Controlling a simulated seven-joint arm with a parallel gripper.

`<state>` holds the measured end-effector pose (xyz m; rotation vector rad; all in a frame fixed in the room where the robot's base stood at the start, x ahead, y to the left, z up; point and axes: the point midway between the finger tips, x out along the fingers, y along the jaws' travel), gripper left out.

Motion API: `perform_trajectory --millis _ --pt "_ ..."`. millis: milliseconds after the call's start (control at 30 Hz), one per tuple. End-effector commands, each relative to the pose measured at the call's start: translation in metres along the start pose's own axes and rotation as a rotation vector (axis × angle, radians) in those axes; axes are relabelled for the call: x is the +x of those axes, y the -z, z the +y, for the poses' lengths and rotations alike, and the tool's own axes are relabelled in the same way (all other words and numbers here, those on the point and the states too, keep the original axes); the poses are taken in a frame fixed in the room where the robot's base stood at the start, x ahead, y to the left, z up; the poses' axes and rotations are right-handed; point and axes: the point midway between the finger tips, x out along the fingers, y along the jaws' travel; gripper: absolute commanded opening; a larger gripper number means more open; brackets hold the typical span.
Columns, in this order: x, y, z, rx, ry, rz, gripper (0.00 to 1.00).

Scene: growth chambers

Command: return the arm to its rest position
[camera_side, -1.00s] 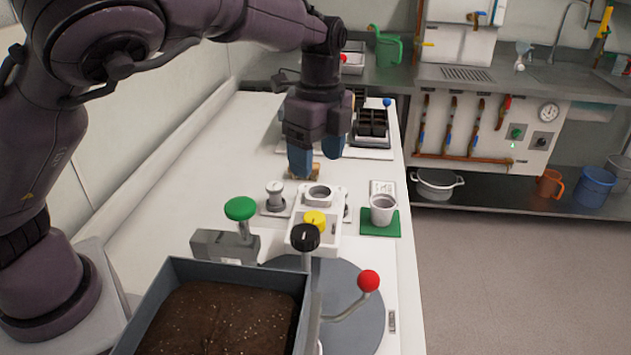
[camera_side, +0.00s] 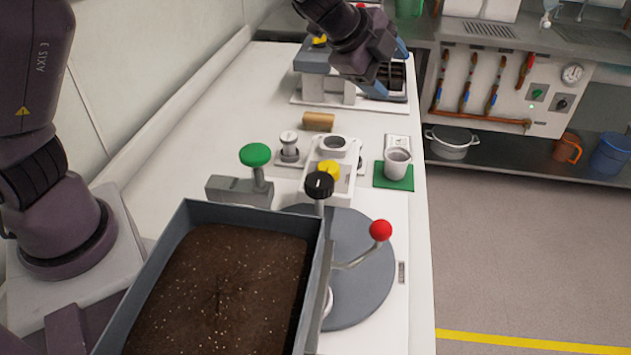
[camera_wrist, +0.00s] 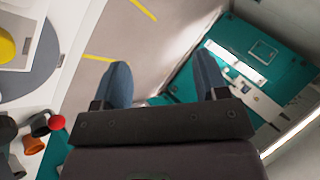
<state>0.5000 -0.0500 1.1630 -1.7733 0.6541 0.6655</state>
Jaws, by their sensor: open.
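My gripper (camera_side: 392,70) is raised at the top of the side view, in front of the tray unit at the far end of the bench. Its two blue fingers are apart with nothing between them. The wrist view shows the fingers (camera_wrist: 162,78) spread and empty, with the floor and a teal surface beyond. My upper arm is mostly out of the side view.
The white bench (camera_side: 220,130) holds a soil bin (camera_side: 190,212), a grey turntable (camera_side: 365,290) with a red-knobbed lever (camera_side: 380,230), a green-knobbed device (camera_side: 255,155), a tan cylinder (camera_side: 319,121) and a white cup (camera_side: 397,163). Open bench lies left of the cylinder.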

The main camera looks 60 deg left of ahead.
Motion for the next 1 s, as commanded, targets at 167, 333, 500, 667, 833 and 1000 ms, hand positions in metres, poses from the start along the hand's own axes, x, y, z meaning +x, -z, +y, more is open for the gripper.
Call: perform_trajectory --millis 167,333,500,667,833,1000 --pt "-0.036 -0.054 -0.012 -0.393 0.224 -0.143 0.67" --pt "-0.091 -0.094 0.036 -0.764 0.153 -0.351 0.67" --pt "-0.159 -0.09 0.105 -1.023 -0.078 -0.452 0.67" --pt "-0.218 -0.068 0.155 -1.168 -0.242 -0.43 0.67" --pt "-0.252 -0.057 0.167 -1.257 -0.195 -0.343 0.67" --pt "-0.268 -0.063 0.157 -1.292 -0.094 -0.304 0.67"
